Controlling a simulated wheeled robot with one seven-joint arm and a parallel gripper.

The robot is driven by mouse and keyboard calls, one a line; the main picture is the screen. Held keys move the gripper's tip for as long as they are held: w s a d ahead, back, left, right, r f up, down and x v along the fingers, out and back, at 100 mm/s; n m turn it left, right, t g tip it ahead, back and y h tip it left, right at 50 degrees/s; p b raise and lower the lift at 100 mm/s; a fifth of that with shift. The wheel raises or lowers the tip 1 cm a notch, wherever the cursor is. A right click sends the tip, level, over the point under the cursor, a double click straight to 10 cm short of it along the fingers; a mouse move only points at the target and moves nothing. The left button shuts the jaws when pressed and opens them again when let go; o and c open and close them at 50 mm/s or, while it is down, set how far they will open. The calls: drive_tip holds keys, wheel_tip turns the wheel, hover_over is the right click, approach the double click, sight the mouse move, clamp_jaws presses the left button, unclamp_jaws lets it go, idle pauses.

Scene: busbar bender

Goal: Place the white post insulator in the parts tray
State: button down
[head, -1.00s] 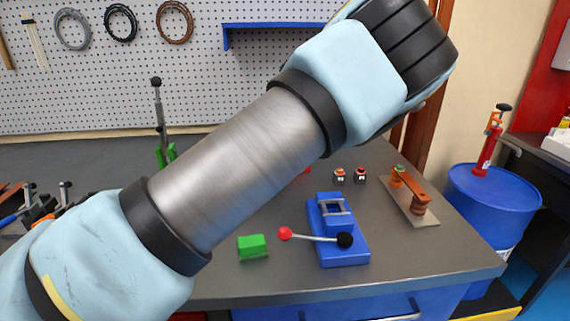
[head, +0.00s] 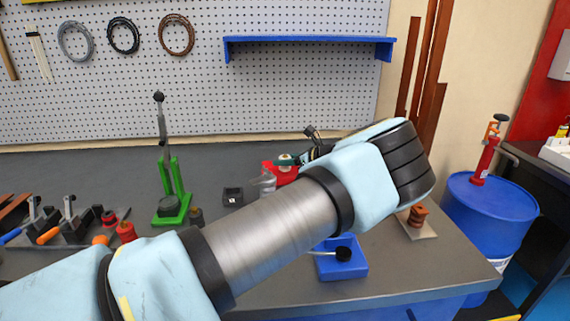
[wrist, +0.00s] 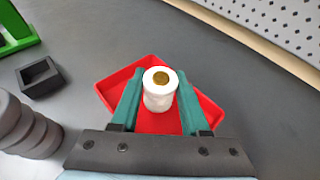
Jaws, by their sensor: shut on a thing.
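The white post insulator (wrist: 158,96) has a brass-coloured centre on its top and sits between the two green fingers of my gripper (wrist: 158,92) in the wrist view. My gripper is shut on it and holds it upright over the red parts tray (wrist: 208,112). Whether its base touches the tray floor cannot be told. In the head view the red tray (head: 284,172) is partly hidden behind my arm, and the insulator (head: 286,158) shows only in small part beside my gripper.
A black square block (wrist: 39,76) and a green stand (head: 172,195) are left of the tray. A dark ribbed part (wrist: 22,128) is close at the lower left in the wrist view. The pegboard (head: 200,80) rises behind. A blue fixture (head: 343,262) stands in front.

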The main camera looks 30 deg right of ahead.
drive_tip(key=shift+f, duration=0.95)
drive_tip(key=shift+f, duration=0.15)
drive_tip(key=shift+c, duration=2)
unclamp_jaws()
drive_tip(key=shift+r, duration=0.25)
drive_tip(key=b+v, duration=0.3)
drive_tip(key=v, duration=0.9)
